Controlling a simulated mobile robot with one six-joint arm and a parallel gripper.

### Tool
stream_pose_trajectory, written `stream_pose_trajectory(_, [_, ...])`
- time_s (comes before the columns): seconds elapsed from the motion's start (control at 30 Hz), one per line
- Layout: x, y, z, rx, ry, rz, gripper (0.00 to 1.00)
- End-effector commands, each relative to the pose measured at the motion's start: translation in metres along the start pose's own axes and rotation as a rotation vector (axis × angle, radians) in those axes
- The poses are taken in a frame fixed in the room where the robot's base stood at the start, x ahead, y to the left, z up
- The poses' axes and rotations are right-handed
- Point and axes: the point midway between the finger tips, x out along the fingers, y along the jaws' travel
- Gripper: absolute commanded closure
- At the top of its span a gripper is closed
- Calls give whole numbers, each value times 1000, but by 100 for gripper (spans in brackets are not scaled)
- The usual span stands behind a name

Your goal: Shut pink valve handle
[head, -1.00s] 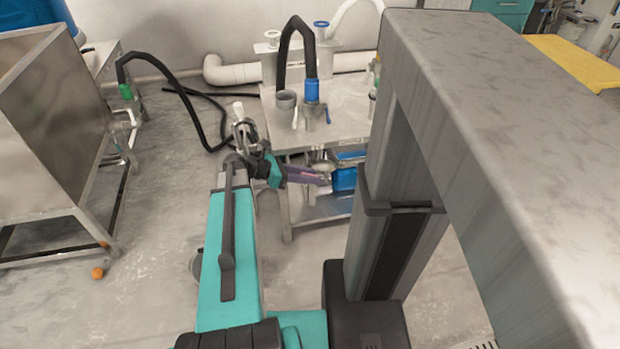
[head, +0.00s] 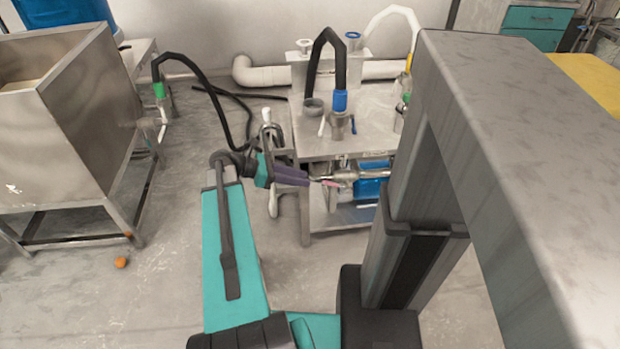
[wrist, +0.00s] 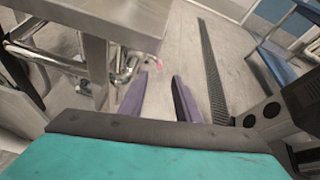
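The pink valve handle (head: 332,184) sits on the metal pipework under the front edge of the steel table (head: 372,138). My gripper (head: 308,181) is just left of the handle in the head view, with a small gap between. In the wrist view my gripper (wrist: 160,76) shows two purple fingers spread apart with nothing between them. The pink handle (wrist: 157,65) appears small just beyond the fingertips, next to the silver pipes (wrist: 125,66). Whether the valve is open or shut cannot be told.
A blue container (head: 370,187) is behind the pipework on the lower shelf. Hoses and a blue-collared valve (head: 340,101) stand on the tabletop. A steel hopper (head: 70,110) stands at left. Floor between hopper and table is mostly clear, with a small orange object (head: 121,262).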

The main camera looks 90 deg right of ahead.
Motion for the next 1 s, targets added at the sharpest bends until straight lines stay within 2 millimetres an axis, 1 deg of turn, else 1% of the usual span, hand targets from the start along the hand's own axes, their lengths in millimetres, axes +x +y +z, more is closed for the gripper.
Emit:
stream_pose_trajectory(0.03, [-6,0,1,0,0,1,70])
stream_pose_trajectory(0.1, [-12,0,0,0,0,1,70])
stream_pose_trajectory(0.2, [-17,0,0,0,1,0,70])
stream_pose_trajectory(0.53, [-19,0,0,0,1,-1,70])
stream_pose_trajectory(0.57, [-19,0,0,0,1,-1,73])
stream_pose_trajectory(0.6, [-19,0,0,0,1,0,80])
stream_pose_trajectory(0.67, [-20,0,-2,0,3,2,90])
stream_pose_trajectory(0.7, [-21,0,-4,1,5,5,97])
stream_pose_trajectory(0.73, [-22,0,-6,1,8,8,100])
stream_pose_trajectory(0.87, [-34,2,-25,9,27,35,100])
stream_pose_trajectory(0.97, [-48,3,-51,18,55,67,100])
stream_pose_trajectory(1.0, [-56,3,-63,24,71,81,100])
